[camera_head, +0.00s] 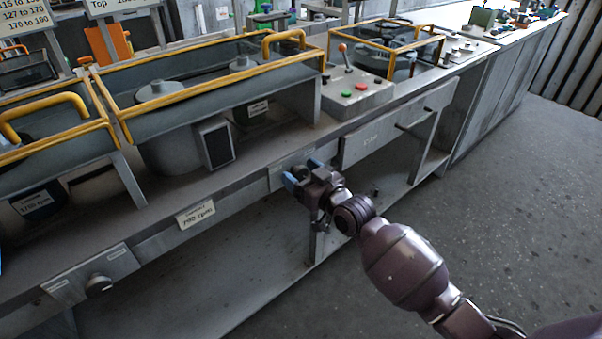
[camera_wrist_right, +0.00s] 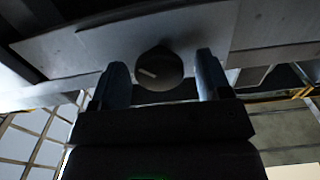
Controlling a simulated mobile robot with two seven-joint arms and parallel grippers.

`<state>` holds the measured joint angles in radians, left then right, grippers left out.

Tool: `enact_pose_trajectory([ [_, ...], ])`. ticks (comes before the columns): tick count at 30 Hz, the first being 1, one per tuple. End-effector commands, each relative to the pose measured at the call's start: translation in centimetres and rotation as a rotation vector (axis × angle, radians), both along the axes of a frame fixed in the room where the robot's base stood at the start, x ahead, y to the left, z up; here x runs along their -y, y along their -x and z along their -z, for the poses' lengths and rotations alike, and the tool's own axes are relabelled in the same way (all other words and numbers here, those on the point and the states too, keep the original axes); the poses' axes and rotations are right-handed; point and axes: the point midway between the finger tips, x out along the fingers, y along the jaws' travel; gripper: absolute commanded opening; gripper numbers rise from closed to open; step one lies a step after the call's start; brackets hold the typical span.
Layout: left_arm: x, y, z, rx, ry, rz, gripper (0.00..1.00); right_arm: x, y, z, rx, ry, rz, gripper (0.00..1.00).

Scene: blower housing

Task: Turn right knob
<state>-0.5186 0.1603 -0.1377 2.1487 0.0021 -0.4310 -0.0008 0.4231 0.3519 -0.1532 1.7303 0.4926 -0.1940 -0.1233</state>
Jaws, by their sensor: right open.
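The right knob (camera_wrist_right: 159,69) is a dark round dial with a pale pointer line, set on a grey metal plate (camera_wrist_right: 205,30). In the wrist view the line slants slightly down to the right. My right gripper (camera_head: 302,172) is open in front of this plate, its two blue fingers on either side of the knob. The wrist view shows a gap between the knob and each finger; whether the fingertips reach past its face is unclear. In the head view the gripper hides the knob. My left gripper is not in view.
Another dark knob (camera_head: 98,285) sits on a plate at the lower left. A labelled drawer front (camera_head: 385,135) lies right of the gripper. Above are a control box (camera_head: 355,92) with buttons and a lever, and yellow-railed housings (camera_head: 210,85). Floor in front is clear.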

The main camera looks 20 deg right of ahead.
Motion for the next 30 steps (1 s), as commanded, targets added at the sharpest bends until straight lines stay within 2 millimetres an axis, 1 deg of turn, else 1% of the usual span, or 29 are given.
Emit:
enact_pose_trajectory([
  [8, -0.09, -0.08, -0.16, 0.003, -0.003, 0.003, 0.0, -0.04, -0.11, -0.05, 0.001, 0.0, 0.0, 0.71],
  [11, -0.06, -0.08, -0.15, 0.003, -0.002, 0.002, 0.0, -0.04, -0.11, -0.05, 0.001, 0.0, 0.0, 0.58],
  [18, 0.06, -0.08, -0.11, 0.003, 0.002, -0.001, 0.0, -0.03, -0.11, -0.04, 0.001, 0.0, 0.0, 0.22],
  [26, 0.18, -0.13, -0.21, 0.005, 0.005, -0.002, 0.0, -0.01, -0.11, -0.19, -0.007, -0.025, 0.0, 0.21],
  [30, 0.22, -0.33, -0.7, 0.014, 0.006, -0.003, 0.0, 0.03, -0.16, -0.36, -0.026, -0.083, 0.001, 0.22],
])
